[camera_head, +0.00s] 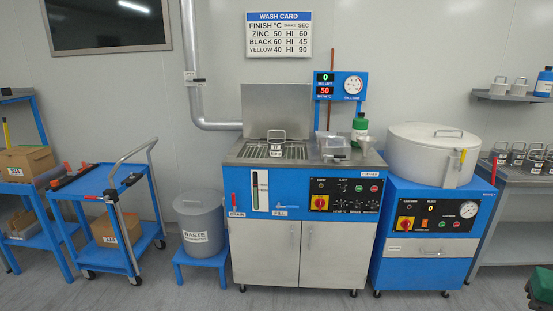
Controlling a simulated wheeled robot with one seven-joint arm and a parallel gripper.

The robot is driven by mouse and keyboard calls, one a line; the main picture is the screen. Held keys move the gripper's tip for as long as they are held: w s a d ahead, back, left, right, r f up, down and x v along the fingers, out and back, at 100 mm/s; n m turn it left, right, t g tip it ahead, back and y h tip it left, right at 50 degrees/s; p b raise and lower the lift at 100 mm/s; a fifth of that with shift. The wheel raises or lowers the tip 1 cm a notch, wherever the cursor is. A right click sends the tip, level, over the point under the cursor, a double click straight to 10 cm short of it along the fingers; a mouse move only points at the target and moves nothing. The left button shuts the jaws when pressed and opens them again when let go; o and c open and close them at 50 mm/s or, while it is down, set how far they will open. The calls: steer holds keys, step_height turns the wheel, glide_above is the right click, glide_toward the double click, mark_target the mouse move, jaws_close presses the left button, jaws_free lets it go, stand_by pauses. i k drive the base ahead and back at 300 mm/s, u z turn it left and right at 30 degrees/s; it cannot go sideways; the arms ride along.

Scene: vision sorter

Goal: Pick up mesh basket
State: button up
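Several dark baskets with handles and white labels stand in a row on the grey bench at the far right, one of them at its left end (498,154); they look like mesh, but are too small to be sure. A small handled container with a label (276,151) sits on the slatted top of the blue wash machine (290,207). I cannot tell which of these is the mesh basket meant.
A lidded drum unit (430,158) stands between the wash machine and the right bench. A waste bin (201,225) and a blue cart (100,185) stand left. A dark green object (541,288) is cut off at lower right. The front floor is mostly clear.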

mark_target(275, 146)
steer(key=k, duration=0.5)
steer(key=u, duration=0.35)
steer(key=i, duration=2.45)
steer(key=z, duration=0.8)
